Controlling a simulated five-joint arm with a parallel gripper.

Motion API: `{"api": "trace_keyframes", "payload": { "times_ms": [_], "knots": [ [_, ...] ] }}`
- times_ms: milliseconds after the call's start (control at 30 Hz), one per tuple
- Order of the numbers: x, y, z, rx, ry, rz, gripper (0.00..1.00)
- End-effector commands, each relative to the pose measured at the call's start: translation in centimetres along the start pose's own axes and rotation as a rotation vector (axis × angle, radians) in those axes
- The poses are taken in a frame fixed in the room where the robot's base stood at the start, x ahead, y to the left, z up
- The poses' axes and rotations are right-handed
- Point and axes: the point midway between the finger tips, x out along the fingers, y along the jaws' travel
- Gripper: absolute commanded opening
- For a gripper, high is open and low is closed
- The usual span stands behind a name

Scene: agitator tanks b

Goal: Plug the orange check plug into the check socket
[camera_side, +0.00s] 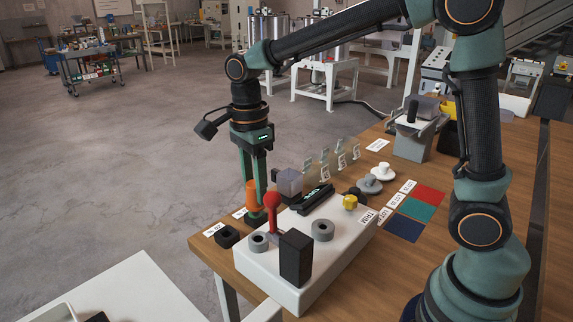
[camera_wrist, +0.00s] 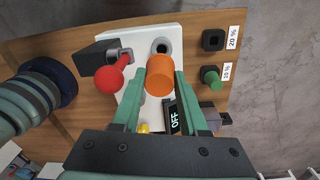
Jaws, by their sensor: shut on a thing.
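The orange check plug (camera_wrist: 160,76) is a short orange cylinder held between the fingertips of my gripper (camera_wrist: 160,90). In the side view the orange plug (camera_side: 251,196) hangs from my gripper (camera_side: 252,182), behind the red lever. A grey ring-shaped socket (camera_wrist: 162,46) sits on the white panel just above the plug in the wrist view. Two grey rings show in the side view, one near the red lever (camera_side: 259,241) and one further right (camera_side: 322,230). I cannot read which is the check socket. The plug appears apart from both rings.
A red ball lever (camera_wrist: 109,79) and a black block (camera_side: 296,258) stand up from the white panel (camera_side: 334,262). The panel has an OFF display (camera_wrist: 174,119) and a yellow knob (camera_side: 350,202). Beside it are a black socket block (camera_wrist: 212,40) and a green plug (camera_wrist: 211,77).

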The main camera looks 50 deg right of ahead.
Motion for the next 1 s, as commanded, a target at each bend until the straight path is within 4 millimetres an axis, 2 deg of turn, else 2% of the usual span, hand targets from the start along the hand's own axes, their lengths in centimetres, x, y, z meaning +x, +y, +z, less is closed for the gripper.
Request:
{"api": "trace_keyframes", "payload": {
  "times_ms": [500, 1000],
  "knots": [
    [4.2, -0.1, 0.0, 0.0, 0.001, 0.002, 0.0],
    [4.9, -0.1, 0.1, 0.0, 0.0, 0.0, 0.0]
  ]
}}
